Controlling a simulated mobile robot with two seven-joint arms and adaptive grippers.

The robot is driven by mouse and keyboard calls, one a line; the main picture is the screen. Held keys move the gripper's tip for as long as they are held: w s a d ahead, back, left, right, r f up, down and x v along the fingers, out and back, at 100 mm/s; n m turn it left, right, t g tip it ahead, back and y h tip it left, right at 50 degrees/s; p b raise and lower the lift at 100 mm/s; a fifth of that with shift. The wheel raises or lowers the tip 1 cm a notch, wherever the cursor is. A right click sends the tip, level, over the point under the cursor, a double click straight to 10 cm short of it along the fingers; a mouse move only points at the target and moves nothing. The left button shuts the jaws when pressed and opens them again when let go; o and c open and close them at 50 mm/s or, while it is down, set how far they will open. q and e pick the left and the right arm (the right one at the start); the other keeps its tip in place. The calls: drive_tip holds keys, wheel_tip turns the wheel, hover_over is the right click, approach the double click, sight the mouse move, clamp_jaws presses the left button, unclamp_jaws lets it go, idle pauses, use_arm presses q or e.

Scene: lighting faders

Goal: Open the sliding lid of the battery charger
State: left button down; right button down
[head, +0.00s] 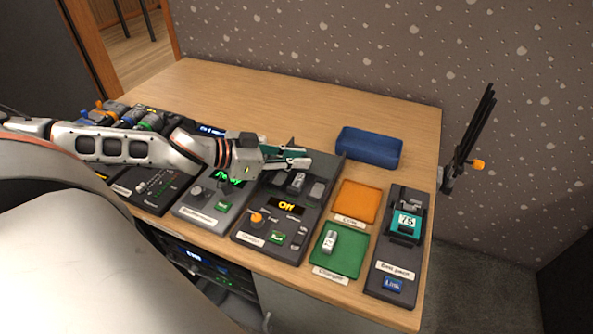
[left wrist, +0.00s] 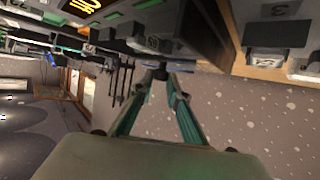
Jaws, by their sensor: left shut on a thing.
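The battery charger (head: 268,243) is a dark grey sloped unit with a lit yellow "Off" display, a knob and a green button. Several battery-like blocks (head: 297,182) show in its upper part. My left gripper (head: 303,158) is over the charger's upper back end, its fingers closed together. In the left wrist view, the fingertips (left wrist: 160,72) meet at a small dark part against the charger's edge, which looks like the sliding lid's grip. The lid itself is hard to make out, partly hidden by the gripper. My right gripper is in neither view.
Right of the charger are an orange tray (head: 356,200), a green tray (head: 350,262) holding a battery (head: 330,242), and a tester (head: 397,255) reading "75". A blue bin (head: 369,147) stands behind. Another console (head: 205,205) is to the left. The back tabletop is clear.

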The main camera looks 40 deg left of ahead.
use_arm(q)
drive_tip(key=w, duration=0.1)
drive_tip(key=w+b, duration=0.1)
drive_tip(key=b, duration=0.1)
drive_tip(key=shift+w+a+f, duration=0.25)
drive_tip(key=shift+w+a, duration=0.05)
drive_tip(key=shift+w, duration=0.1)
drive_tip(key=shift+w+r, duration=0.25)
drive_tip(key=shift+r, duration=0.1)
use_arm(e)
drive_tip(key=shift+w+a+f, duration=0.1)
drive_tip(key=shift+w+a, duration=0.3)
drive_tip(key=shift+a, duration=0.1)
use_arm(q)
drive_tip(key=c, duration=1.9)
unclamp_jaws()
drive_tip(key=shift+a, duration=0.1)
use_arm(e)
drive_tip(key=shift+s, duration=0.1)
use_arm(q)
wheel_tip(320, 180, up, 10)
drive_tip(key=shift+f, duration=0.1)
